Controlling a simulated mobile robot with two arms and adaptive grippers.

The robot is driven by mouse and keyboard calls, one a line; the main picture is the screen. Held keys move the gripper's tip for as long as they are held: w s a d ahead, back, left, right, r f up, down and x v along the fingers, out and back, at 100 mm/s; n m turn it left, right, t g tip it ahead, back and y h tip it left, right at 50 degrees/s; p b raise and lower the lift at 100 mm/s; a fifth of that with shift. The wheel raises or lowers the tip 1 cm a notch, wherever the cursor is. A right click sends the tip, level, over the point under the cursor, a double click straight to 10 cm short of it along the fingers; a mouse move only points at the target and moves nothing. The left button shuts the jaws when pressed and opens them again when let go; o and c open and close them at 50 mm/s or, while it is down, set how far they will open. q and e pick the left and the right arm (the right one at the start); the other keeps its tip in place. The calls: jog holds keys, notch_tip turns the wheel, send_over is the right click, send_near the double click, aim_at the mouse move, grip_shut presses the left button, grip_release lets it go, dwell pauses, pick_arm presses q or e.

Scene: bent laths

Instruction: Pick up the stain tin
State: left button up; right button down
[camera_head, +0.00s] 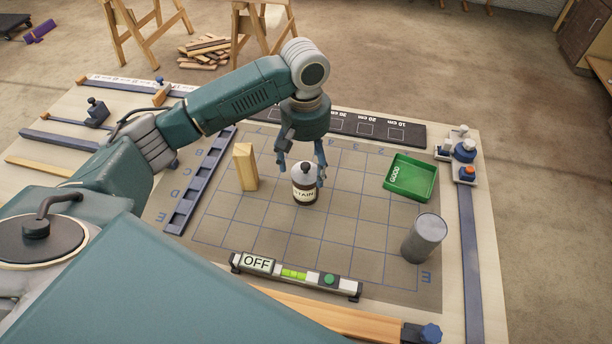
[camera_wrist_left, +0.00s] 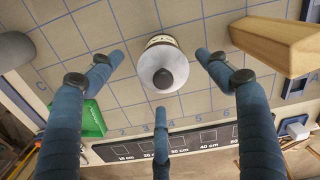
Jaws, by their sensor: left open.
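The stain tin (camera_head: 305,186) is a small dark container with a cream label, a white top and a dark knob, upright on the gridded mat. In the left wrist view the tin (camera_wrist_left: 163,66) shows from above, its white lid and dark knob facing the camera. My left gripper (camera_head: 304,168) is over the tin, fingers pointing down around its upper part. In the wrist view the open blue fingers (camera_wrist_left: 163,70) stand apart on either side of the tin, with a third finger below; I see no clear contact. My right gripper is not in view.
A wooden block (camera_head: 245,167) stands left of the tin. A green tray (camera_head: 410,178) marked GOOD and a grey cylinder (camera_head: 424,238) are to the right. A level (camera_head: 296,276) with an OFF sign lies in front. Mat cells around the tin are clear.

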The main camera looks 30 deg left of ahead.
aim_at(303, 195)
pick_arm(q)
jog(key=f, duration=0.3)
jog(key=shift+s+d+f+p, duration=0.1)
jog(key=shift+s+f+p, duration=0.15)
jog(key=shift+f+p, duration=0.1)
jog(key=shift+f, duration=0.35)
jog(key=shift+w+a+f+p, duration=0.1)
jog(key=shift+f+p, duration=0.2)
jog(key=shift+f, duration=0.6)
jog(key=shift+w+a+f+p, duration=0.15)
jog(key=shift+f+p, duration=0.1)
jog(key=shift+f, duration=0.7)
jog(key=shift+w+a+f+p, duration=0.1)
jog(key=shift+f+p, duration=0.2)
jog(key=shift+f, duration=0.6)
jog(key=c, duration=1.4)
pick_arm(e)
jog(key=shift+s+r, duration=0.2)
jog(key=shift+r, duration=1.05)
